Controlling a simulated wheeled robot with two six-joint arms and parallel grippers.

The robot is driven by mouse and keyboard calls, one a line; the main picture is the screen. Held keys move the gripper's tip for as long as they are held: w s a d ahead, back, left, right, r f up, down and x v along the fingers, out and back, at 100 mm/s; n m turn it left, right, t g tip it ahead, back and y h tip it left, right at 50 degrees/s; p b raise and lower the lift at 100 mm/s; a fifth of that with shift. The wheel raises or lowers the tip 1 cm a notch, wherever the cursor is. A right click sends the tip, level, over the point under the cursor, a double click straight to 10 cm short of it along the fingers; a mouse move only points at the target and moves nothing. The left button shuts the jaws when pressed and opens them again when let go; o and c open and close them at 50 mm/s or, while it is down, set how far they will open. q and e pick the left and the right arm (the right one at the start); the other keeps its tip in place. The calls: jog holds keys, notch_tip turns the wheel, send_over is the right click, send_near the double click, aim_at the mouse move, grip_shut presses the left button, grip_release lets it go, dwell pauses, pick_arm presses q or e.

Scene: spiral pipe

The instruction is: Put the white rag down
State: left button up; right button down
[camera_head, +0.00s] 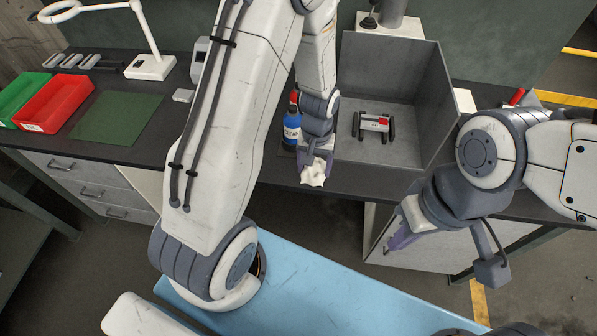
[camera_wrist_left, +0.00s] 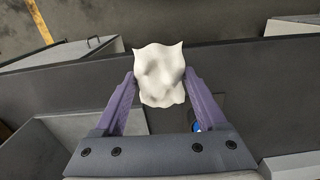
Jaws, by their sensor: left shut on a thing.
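The white rag (camera_head: 314,173) is a small crumpled cloth at the front edge of the dark workbench (camera_head: 345,184). My left gripper (camera_head: 314,167) is shut on it, with the fingers pointing down toward the bench edge. In the left wrist view the rag (camera_wrist_left: 159,73) sits between the two purple fingertips (camera_wrist_left: 160,88). I cannot tell whether the rag touches the bench. My right gripper (camera_head: 392,246) is at the right, in front of the bench, away from the rag. Its fingers overlap in the view, so its opening is unclear.
A blue bottle with a red top (camera_head: 292,122) stands just left of my left gripper. A red bin (camera_head: 55,103), a green bin (camera_head: 20,93) and a green mat (camera_head: 115,117) are at the left.

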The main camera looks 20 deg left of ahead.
pick_arm(q)
jog(key=w+d+r+n+b, duration=0.1)
jog(key=d+r+n+b, duration=0.1)
jog(key=d+n, duration=0.5)
jog(key=d+r+n+b, duration=0.2)
jog(key=r+n, duration=0.1)
jog(key=n, duration=0.8)
jog(key=w+a+f+p, duration=0.1)
jog(key=a+f, duration=0.1)
jog(key=a, duration=0.1)
jog(key=w+a+f+p, duration=0.1)
jog(key=a+f, duration=0.1)
jog(key=a, duration=0.2)
jog(key=w+a+f, duration=0.1)
jog(key=a+f, duration=0.2)
jog(key=shift+a+p, duration=0.25)
jog(key=shift+p, duration=0.15)
notch_tip(320, 180, down, 4)
jog(key=shift+r+p, duration=0.1)
jog(key=shift+p, duration=0.4)
jog(key=shift+w, duration=0.1)
jog(key=shift+f, duration=0.2)
jog(key=shift+f, duration=0.15)
jog(key=o, duration=1.4)
